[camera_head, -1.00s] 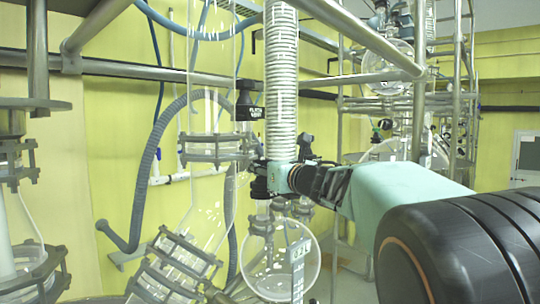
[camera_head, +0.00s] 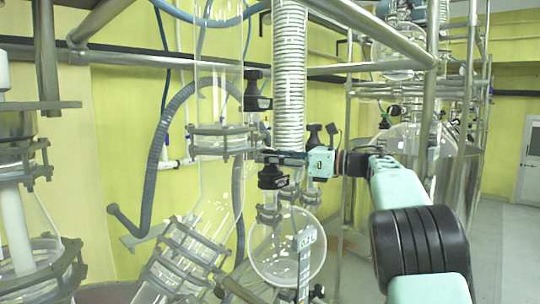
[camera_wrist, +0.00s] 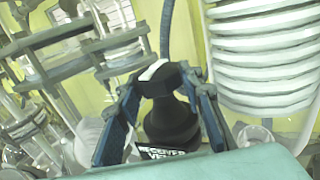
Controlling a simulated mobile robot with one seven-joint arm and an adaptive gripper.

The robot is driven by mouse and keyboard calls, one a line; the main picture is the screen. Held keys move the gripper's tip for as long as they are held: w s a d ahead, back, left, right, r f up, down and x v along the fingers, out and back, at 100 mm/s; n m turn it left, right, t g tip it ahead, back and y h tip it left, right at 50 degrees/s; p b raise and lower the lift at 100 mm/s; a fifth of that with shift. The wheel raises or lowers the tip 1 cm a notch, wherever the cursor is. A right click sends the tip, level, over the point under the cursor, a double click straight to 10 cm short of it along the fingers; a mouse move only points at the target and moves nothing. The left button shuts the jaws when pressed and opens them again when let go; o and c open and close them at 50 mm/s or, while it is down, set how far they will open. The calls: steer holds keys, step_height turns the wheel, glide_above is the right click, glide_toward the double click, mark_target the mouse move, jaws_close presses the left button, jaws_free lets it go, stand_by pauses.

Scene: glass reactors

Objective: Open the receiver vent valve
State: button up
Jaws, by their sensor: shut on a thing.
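The receiver vent valve is a black knob (camera_wrist: 170,118) with a white stripe on its top and a label reading "RECEIVER" at its base. It stands between the two blue-grey fingers of my gripper (camera_wrist: 160,92) in the wrist view, and the fingers are shut on its upper part. In the head view, my gripper (camera_head: 280,158) reaches in from the right at the top of the black valve body (camera_head: 272,178). The valve sits above the round glass receiver flask (camera_head: 285,255). The knob's top is largely hidden behind the fingers there.
Another black labelled valve (camera_head: 256,92) is above left. A flanged glass column (camera_head: 218,140) stands at left. Metal pipes (camera_head: 375,35) cross above my arm. Open floor (camera_head: 505,240) shows at right.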

steer(key=shift+r+n+g+y+p, duration=0.1)
steer(key=shift+n+g+y+p, duration=0.25)
steer(key=shift+n+g, duration=0.8)
steer(key=o, duration=1.1)
steer(key=shift+m+g, duration=0.25)
steer(key=shift+o, duration=0.4)
steer(key=shift+s+a+r, duration=0.1)
steer(key=shift+s, duration=0.1)
steer(key=shift+w, duration=0.1)
steer(key=shift+d, duration=0.65)
steer(key=s+d, duration=0.1)
steer(key=d, duration=0.5)
steer(key=shift+s+d, duration=0.25)
steer(key=shift+d, duration=0.1)
steer(key=shift+c, duration=0.4)
